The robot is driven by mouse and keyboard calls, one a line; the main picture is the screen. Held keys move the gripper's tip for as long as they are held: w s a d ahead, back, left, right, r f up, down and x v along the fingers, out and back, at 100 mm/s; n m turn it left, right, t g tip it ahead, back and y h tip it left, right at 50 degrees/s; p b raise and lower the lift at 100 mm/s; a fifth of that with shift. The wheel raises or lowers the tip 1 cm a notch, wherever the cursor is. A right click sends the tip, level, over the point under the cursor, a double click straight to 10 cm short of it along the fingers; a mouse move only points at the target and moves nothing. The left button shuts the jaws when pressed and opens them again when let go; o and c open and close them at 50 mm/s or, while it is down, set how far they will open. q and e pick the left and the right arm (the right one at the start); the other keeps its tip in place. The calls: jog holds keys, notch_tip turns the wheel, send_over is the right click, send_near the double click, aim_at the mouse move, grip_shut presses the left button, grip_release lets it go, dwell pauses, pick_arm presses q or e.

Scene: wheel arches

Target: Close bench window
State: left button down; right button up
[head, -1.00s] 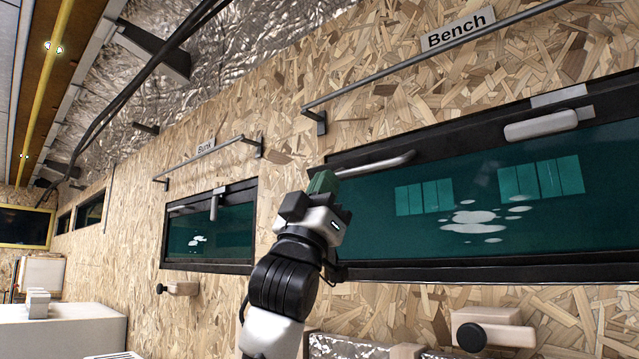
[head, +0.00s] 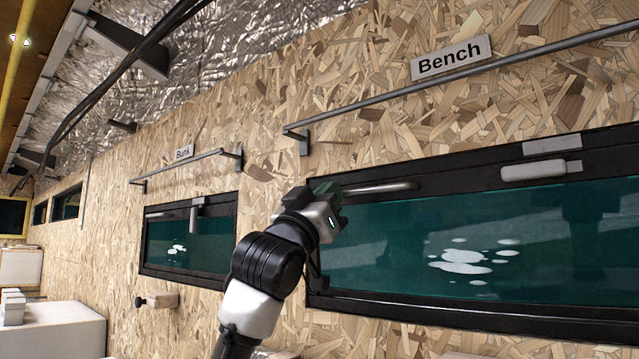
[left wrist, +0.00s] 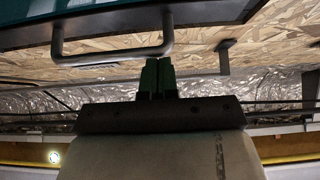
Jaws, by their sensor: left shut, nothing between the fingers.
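The bench window (head: 460,240) is a wide dark-framed teal pane in the chipboard wall, under the "Bench" sign (head: 450,58). Its pane looks flat or nearly flat in the frame; I cannot tell whether a small gap is left. A grey bar handle (head: 375,187) runs along its upper left, and a pale latch (head: 540,170) sits at the upper right. My left gripper (head: 328,190) is at the handle's left end, shut and empty. In the left wrist view its green fingers (left wrist: 157,78) are together, close by one bend of the handle (left wrist: 110,55); contact is unclear.
A grey rail (head: 430,85) runs above the bench window. The smaller bunk window (head: 190,240) with its own rail is farther left. A small wall-mounted knob block (head: 157,300) is below it. A white cabinet (head: 50,330) stands at the lower left.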

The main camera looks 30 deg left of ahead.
pick_arm(q)
jog(key=shift+p+x, duration=0.45)
jog(key=shift+x, duration=0.45)
pick_arm(e)
jog(key=shift+w+d+r, duration=0.1)
jog(key=shift+w+r, duration=0.3)
jog(key=shift+r, duration=0.4)
